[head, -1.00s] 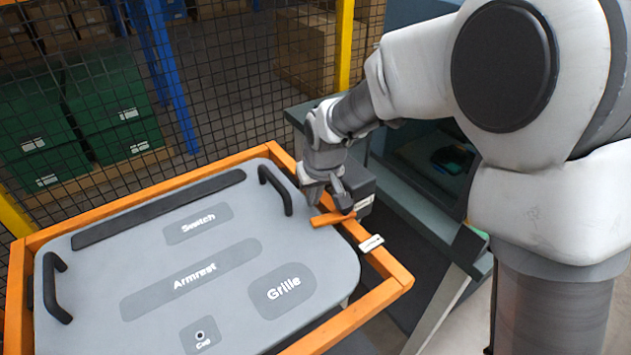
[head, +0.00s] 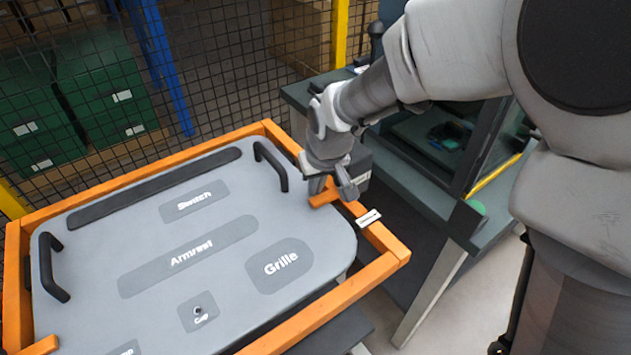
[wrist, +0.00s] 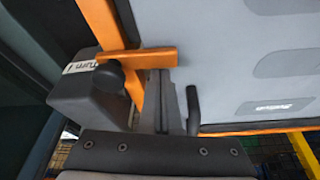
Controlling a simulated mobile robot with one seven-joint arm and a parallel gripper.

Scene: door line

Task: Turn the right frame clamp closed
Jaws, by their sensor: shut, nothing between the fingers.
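The right frame clamp's orange lever (head: 324,197) sits on the right rail of the orange frame, its free end pointing over the grey door panel (head: 230,215). In the wrist view the lever (wrist: 140,56) runs across the rail and overlaps the panel edge, beside a black knob (wrist: 110,76) and a dark block with a partly readable "Turn" label. My gripper (head: 335,192) is shut and empty at the lever, hiding part of it. In the wrist view my fingertips (wrist: 156,76) are right beside the lever's edge; I cannot tell whether they touch.
The orange frame (head: 385,240) surrounds the panel, with a white tag (head: 369,217) on its right rail. A black handle (head: 272,165) stands near the panel's far right corner. A dark green bench (head: 430,190) lies close to the right. A mesh fence (head: 225,70) stands behind.

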